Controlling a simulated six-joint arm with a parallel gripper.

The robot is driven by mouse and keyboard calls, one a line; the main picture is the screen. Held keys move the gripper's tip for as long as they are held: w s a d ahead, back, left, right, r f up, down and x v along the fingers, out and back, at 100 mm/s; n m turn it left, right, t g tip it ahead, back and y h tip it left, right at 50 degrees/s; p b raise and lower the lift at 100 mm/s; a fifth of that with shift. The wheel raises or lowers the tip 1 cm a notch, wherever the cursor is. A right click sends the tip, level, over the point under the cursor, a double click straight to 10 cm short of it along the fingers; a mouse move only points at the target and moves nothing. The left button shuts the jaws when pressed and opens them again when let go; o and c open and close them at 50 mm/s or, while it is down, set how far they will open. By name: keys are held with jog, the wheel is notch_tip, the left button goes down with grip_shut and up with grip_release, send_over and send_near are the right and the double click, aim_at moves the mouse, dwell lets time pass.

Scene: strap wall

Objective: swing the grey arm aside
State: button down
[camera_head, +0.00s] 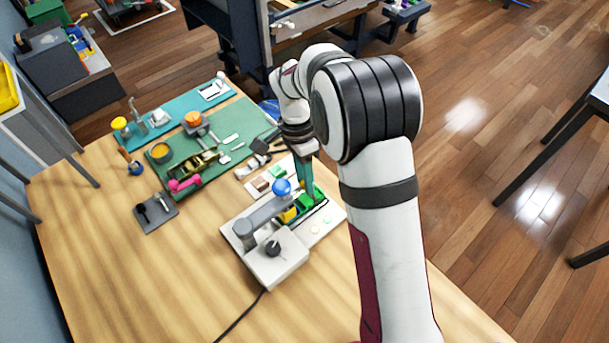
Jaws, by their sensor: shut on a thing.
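The grey arm (265,214) reaches from a round grey post on a white base unit (279,262) toward the upper right. A blue ball knob (281,187) stands near its far end. My gripper (308,194) points down just right of the knob, with teal fingers close together. The fingertips are low beside green blocks (318,193) in a white tray. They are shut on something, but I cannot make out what. The knob shows clear of the fingers in this view; whether they touch the grey arm is unclear. A yellow block (288,215) shows beside the arm.
A black knob (272,248) sits on the base unit, and a black cable (240,316) runs off it. A green mat (225,117) with tools lies behind. A small dark tray (156,213) stands left. The front left of the wooden table (130,280) is clear.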

dwell(0.4)
jog(key=w+a+n+t+h, duration=0.1)
jog(key=w+a+n, duration=0.4)
jog(key=a+n, duration=0.4)
jog(key=s+a+n+t, duration=0.1)
jog(key=s+a+n, duration=0.3)
jog(key=a+n, duration=0.3)
jog(key=shift+s+a+n+t, duration=0.15)
jog(key=shift+a+n+t, duration=0.2)
jog(key=shift+a, duration=2.45)
jog(key=c, duration=0.6)
grip_release()
jog(key=shift+c, duration=0.2)
